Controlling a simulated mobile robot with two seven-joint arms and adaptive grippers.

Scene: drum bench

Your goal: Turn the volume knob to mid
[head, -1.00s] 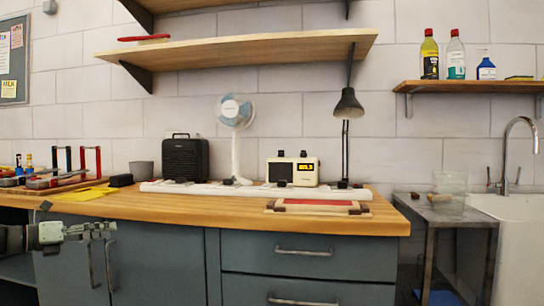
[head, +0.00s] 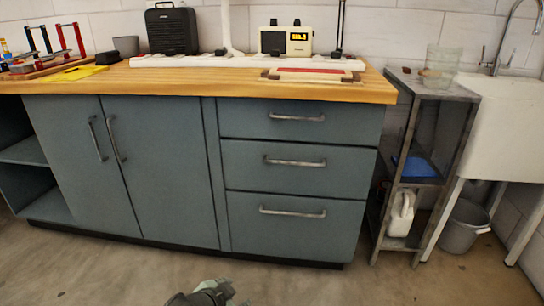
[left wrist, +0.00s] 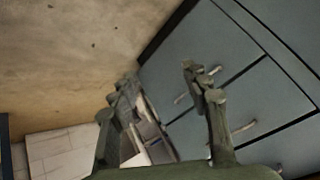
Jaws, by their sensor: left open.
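A cream radio (head: 264,42) with a dark front panel and a small yellow display stands at the back of the wooden bench in the head view. Two small dark knobs show on its top; I cannot tell which one is the volume knob or how it is set. My left gripper (head: 228,294) is at the bottom edge of the head view, low in front of the cabinet and far from the radio. In the left wrist view its two fingers (left wrist: 163,84) are spread with nothing between them. My right gripper is not in view.
A white power strip (head: 180,62) runs along the bench before the radio. A black speaker (head: 172,30) and a white fan stand left of it. A red-and-cream board (head: 312,76) lies in front. Grey drawers (head: 300,125) lie below; the floor ahead is clear.

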